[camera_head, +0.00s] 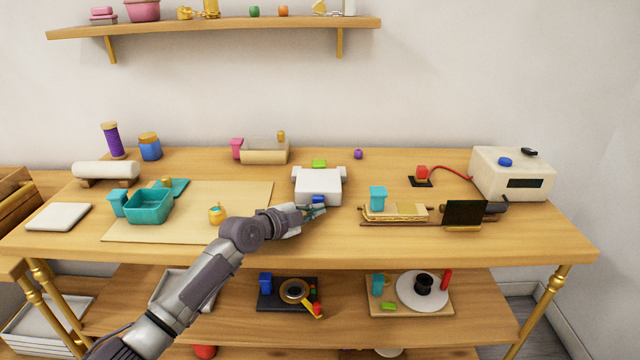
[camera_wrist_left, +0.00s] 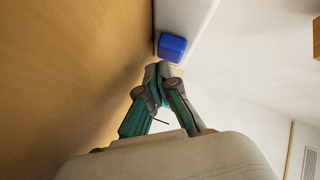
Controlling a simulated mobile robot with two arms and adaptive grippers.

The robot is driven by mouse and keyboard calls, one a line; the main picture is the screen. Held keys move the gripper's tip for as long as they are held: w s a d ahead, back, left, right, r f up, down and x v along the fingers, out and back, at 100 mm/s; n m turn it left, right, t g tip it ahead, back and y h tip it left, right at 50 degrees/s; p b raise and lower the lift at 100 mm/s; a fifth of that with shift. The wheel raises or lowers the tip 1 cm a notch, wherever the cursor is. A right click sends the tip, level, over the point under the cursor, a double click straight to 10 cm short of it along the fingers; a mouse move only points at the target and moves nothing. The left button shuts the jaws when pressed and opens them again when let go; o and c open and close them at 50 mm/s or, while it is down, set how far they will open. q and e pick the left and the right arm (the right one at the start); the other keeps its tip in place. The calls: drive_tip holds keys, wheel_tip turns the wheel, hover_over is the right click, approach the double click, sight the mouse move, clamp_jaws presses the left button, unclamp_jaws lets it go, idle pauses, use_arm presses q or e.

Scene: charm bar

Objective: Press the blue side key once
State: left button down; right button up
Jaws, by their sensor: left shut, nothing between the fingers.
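The blue side key (camera_head: 318,199) sits on the front side of a white box-shaped device (camera_head: 318,183) on the table. In the left wrist view the blue key (camera_wrist_left: 172,46) sticks out from the white side face (camera_wrist_left: 190,20). My left gripper (camera_head: 314,212) is in front of the device, with its fingers just by the key. In the left wrist view its fingertips (camera_wrist_left: 161,70) are shut and empty, right at the key's lower edge; I cannot tell whether they touch it. My right gripper is not in view.
To the right are a teal cup (camera_head: 378,194), a dark panel (camera_head: 464,214) and a cream box (camera_head: 512,175) with a blue button.

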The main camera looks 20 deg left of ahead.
sight(315, 236)
use_arm(q)
drive_tip(key=shift+d, duration=0.1)
drive_tip(key=shift+s+d+p, duration=0.15)
drive_tip(key=shift+s+p, duration=0.4)
drive_tip(key=shift+p, duration=0.05)
drive_tip(key=s+p, duration=0.1)
drive_tip(key=s+d+p, duration=0.1)
drive_tip(key=s, duration=0.1)
drive_tip(key=shift+s+r+p, duration=0.15)
drive_tip(key=shift+s+p, duration=0.05)
drive_tip(key=shift+p, duration=0.2)
drive_tip(key=shift+s+d+p, duration=0.15)
drive_tip(key=shift+s+p, duration=0.25)
drive_tip(key=shift+s, duration=0.3)
drive_tip(key=shift+f, duration=0.2)
